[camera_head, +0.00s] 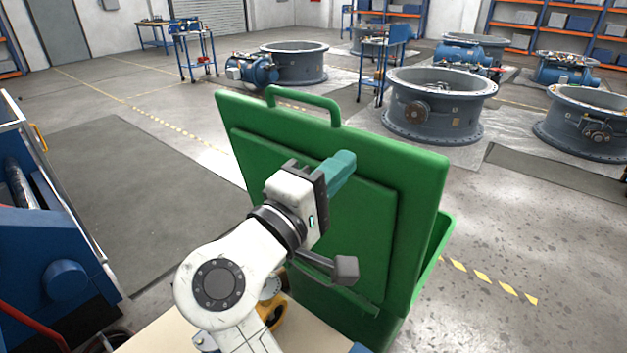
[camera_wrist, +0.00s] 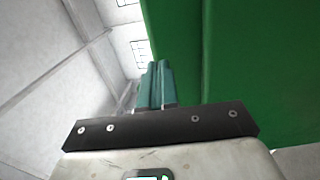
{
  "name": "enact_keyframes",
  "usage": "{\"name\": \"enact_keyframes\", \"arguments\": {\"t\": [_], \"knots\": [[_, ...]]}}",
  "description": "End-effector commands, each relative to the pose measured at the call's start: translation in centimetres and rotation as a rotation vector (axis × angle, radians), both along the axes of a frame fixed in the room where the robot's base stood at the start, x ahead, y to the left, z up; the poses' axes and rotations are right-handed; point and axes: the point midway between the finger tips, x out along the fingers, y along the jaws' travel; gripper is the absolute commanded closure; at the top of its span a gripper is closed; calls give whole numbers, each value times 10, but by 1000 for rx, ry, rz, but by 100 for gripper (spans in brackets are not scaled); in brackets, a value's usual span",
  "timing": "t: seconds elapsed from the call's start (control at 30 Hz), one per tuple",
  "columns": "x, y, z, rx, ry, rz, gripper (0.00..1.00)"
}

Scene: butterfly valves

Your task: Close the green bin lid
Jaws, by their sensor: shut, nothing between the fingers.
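The green bin lid (camera_head: 400,185) stands raised and nearly upright in the head view, with its loop handle (camera_head: 303,95) along the top edge. The green bin body (camera_head: 437,250) shows below and to the right of the lid, mostly hidden behind it. My gripper (camera_head: 343,168) is shut and empty, with its teal fingers in front of the lid's near face, below the top edge. In the wrist view the closed fingers (camera_wrist: 157,82) point up beside the large green lid surface (camera_wrist: 245,55). I cannot tell whether the fingertips touch the lid.
A blue machine (camera_head: 50,245) stands close on the left. Large grey valve rings (camera_head: 440,105) and a blue cart (camera_head: 385,65) stand beyond the bin. The floor left of the bin, with a dark mat (camera_head: 130,190), is clear.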

Motion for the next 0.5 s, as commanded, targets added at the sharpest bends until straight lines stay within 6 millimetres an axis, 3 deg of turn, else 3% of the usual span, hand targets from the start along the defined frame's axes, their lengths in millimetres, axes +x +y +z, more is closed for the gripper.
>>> {"name": "enact_keyframes", "arguments": {"t": [0.2, 0.5], "knots": [[19, -15, 5, 0, 0, -1, 100], [24, -18, 5, 0, 0, 1, 100]]}}
